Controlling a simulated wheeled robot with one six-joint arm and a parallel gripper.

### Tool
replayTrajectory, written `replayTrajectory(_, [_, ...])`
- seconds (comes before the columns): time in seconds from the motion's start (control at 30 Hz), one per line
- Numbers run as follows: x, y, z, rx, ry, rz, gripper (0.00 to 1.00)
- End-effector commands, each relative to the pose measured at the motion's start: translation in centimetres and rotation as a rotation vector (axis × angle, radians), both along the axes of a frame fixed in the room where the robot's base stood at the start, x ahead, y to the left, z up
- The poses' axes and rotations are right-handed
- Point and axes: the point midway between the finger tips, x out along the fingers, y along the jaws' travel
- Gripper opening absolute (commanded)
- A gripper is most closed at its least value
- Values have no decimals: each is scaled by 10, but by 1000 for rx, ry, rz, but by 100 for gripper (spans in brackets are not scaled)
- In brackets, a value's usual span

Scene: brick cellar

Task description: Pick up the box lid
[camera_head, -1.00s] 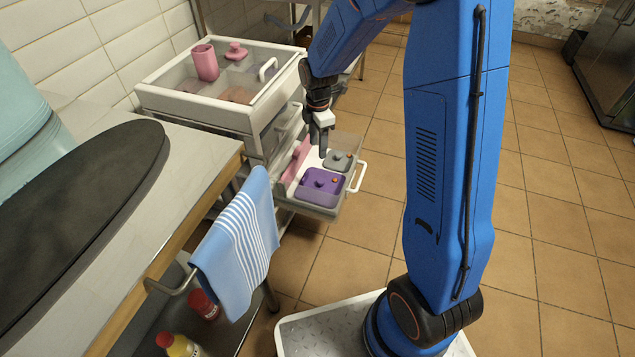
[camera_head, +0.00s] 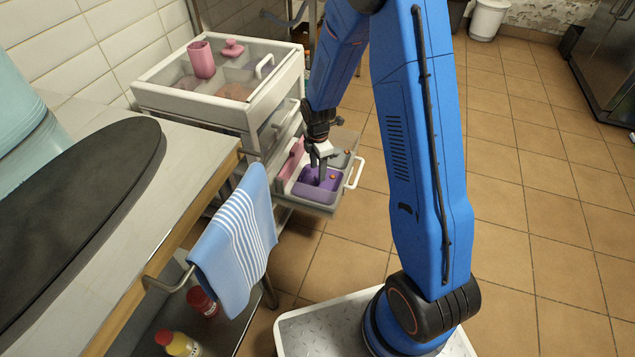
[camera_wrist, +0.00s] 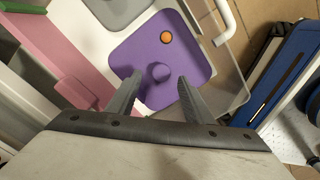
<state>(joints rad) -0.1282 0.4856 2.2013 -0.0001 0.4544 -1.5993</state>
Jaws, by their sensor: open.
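The box lid is purple with rounded corners, a round purple knob and an orange dot; the purple lid (camera_wrist: 188,58) fills the middle of the wrist view. In the head view the lid (camera_head: 307,189) lies in the open drawer, partly hidden by my gripper. My gripper (camera_wrist: 156,82) is open, with its two fingers on either side of the knob (camera_wrist: 158,73) in the wrist view. My gripper (camera_head: 319,178) points down over the lid in the head view. I cannot tell whether the fingers touch the lid.
The drawer (camera_head: 318,211) also holds a grey lid (camera_head: 340,159) and a pink item (camera_head: 291,158). Its white handle (camera_head: 355,173) sticks out right. A blue striped towel (camera_head: 237,240) hangs at the counter. Floor is clear on the right.

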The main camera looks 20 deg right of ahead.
Motion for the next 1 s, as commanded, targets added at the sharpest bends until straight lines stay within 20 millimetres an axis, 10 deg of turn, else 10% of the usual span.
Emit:
replayTrajectory(0.53, [-2,-3,-31,0,1,0,46])
replayTrajectory(0.73, [-2,-3,-31,0,0,0,4])
replayTrajectory(1.0, [-2,-2,-30,0,0,0,3])
